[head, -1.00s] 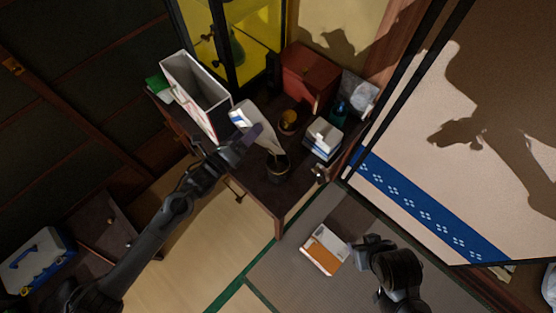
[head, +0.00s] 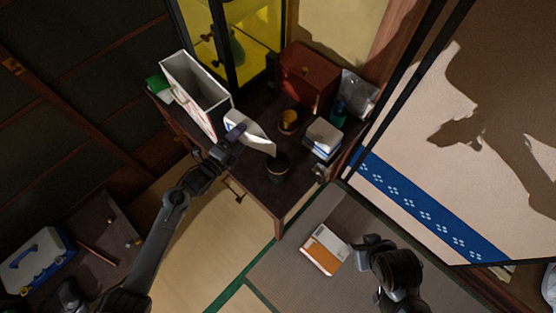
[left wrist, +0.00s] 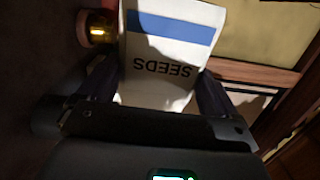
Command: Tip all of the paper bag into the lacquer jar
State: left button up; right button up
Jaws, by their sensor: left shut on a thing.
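The paper bag (head: 250,132) is white with a blue band; in the left wrist view the bag (left wrist: 168,48) shows the word SEEDS. My left gripper (head: 236,133) is shut on it above the dark desk. The bag is tilted, with its far end at the upper edge of the dark lacquer jar (head: 278,168) in the head view. I cannot tell whether they touch, and no falling contents can be made out. The jar's inside is too dark to read. My right gripper (head: 358,246) is low at the right, away from both; its jaws are unclear.
On the desk (head: 262,196) stand a tall white box (head: 205,105), a small amber-yellow jar (head: 288,121), a red-brown cabinet (head: 308,75) and a white-and-blue stack (head: 323,140). An orange-and-white packet (head: 325,250) lies on the mat near my right gripper.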

aim_at(247, 146)
pick_arm(q)
jog(key=shift+f+n, duration=0.4)
jog(key=shift+n, duration=0.8)
notch_tip(247, 146, up, 9)
jog(key=n, duration=0.2)
jog(key=f+n, duration=0.3)
jog(key=f, duration=0.2)
jog(key=f+n, duration=0.3)
jog(key=f, duration=0.3)
jog(key=s+d+f+n, duration=0.1)
jog(key=f+n, duration=0.3)
jog(key=f, duration=0.1)
jog(key=shift+d+f, duration=0.1)
jog(key=shift+f, duration=0.25)
jog(key=shift+s+d+r+n, duration=0.1)
jog(key=shift+r+n, duration=0.95)
jog(key=shift+r, duration=0.2)
jog(key=shift+d+r+n, duration=0.1)
jog(key=shift+r+n, duration=0.95)
jog(key=shift+r, duration=0.15)
